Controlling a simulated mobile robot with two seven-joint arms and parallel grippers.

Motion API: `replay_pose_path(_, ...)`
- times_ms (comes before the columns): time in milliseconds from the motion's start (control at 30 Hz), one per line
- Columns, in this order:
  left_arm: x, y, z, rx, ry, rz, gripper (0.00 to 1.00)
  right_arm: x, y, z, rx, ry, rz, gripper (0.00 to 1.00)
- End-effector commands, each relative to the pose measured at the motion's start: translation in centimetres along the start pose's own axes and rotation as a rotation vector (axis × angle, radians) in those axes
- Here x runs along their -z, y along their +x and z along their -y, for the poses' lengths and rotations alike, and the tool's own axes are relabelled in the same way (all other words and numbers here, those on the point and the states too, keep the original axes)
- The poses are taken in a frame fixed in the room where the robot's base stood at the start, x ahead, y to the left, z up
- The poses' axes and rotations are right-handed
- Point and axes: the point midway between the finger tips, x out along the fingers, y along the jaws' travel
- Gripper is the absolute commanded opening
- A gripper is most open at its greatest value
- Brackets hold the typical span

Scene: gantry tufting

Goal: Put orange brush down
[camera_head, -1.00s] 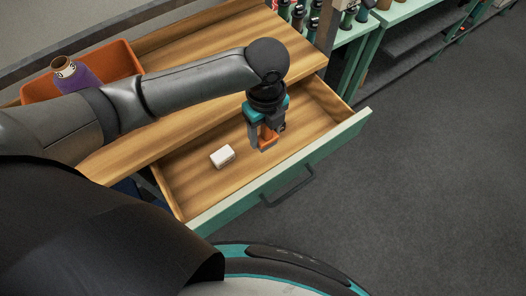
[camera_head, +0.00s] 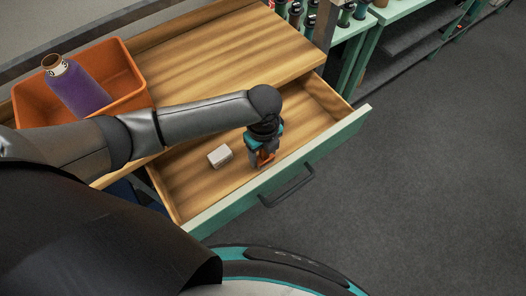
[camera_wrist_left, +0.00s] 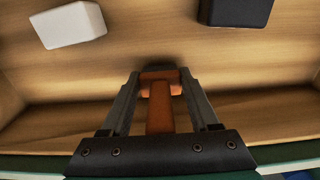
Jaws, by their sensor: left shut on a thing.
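The orange brush (camera_wrist_left: 160,108) is between the fingers of my left gripper (camera_wrist_left: 160,88) in the left wrist view. In the head view, the left gripper (camera_head: 262,160) points down inside the open drawer (camera_head: 195,185), near its front wall. It is shut on the brush, and only a small orange part of the brush (camera_head: 266,158) shows there. I cannot tell whether the brush touches the drawer floor. My right gripper is not in view.
A white block (camera_head: 220,155) lies in the drawer left of the gripper. A dark block (camera_wrist_left: 235,12) lies in the drawer in the wrist view. An orange bin (camera_head: 135,85) with a purple spool (camera_head: 78,88) stands on the wooden top (camera_head: 220,55). Bare drawer floor surrounds the blocks.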

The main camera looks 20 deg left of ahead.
Motion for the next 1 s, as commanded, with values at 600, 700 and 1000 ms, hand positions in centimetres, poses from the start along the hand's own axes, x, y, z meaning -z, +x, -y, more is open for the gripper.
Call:
replay_pose_path(600, 0.0, 0.3, 0.0, 0.0, 0.0, 0.0, 0.91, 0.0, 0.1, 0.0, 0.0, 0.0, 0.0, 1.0)
replay_pose_path(700, 0.0, -0.1, 0.0, 0.0, 0.0, 0.0, 0.91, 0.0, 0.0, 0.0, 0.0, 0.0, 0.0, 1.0)
replay_pose_path(1000, -0.1, -5.2, 0.1, 0.004, 0.0, 0.002, 0.91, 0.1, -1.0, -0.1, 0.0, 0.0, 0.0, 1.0)
